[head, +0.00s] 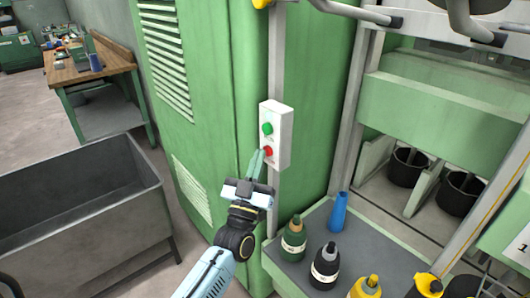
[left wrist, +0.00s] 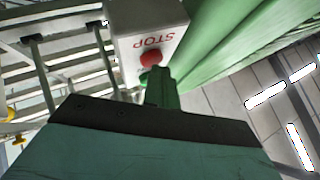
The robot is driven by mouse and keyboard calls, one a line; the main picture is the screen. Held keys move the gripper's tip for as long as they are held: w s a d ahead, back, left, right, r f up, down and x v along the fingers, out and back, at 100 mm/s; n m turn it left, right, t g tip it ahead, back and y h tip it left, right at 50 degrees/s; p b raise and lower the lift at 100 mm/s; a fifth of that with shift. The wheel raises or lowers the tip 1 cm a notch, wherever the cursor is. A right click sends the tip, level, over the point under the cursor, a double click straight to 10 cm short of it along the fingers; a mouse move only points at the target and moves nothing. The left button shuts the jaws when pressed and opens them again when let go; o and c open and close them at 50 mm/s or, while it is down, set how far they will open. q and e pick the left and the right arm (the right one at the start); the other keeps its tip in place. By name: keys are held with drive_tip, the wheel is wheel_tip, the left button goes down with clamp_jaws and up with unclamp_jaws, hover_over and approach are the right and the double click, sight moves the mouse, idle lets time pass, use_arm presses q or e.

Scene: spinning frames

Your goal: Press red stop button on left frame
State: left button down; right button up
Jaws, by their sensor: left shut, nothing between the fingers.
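A white control box (head: 279,135) is fixed to a grey post by the green machine. It has a green button (head: 267,128) on top and a red button (head: 268,151) below. My left gripper (head: 259,158) is shut and empty, its fingertips just left of and very near the red button. In the left wrist view the red stop button (left wrist: 151,58) shows beside the "STOP" lettering, right above the fingertips (left wrist: 161,76). I cannot tell whether they touch it. The green button is mostly hidden there. My right gripper is not in view.
The spinning frame (head: 440,110) fills the right.

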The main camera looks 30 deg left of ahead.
use_arm(q)
drive_tip(key=shift+w+d, duration=0.1)
drive_tip(key=shift+w, duration=0.05)
idle(0.5)
drive_tip(key=shift+s+a+p, duration=0.35)
drive_tip(key=shift+s+p, duration=0.05)
drive_tip(key=shift+s, duration=0.45)
drive_tip(key=s, duration=0.1)
drive_tip(key=s+a+p, duration=0.1)
drive_tip(key=s, duration=0.1)
drive_tip(key=s+a+p, duration=0.1)
drive_tip(key=shift+s, duration=0.35)
idle(0.4)
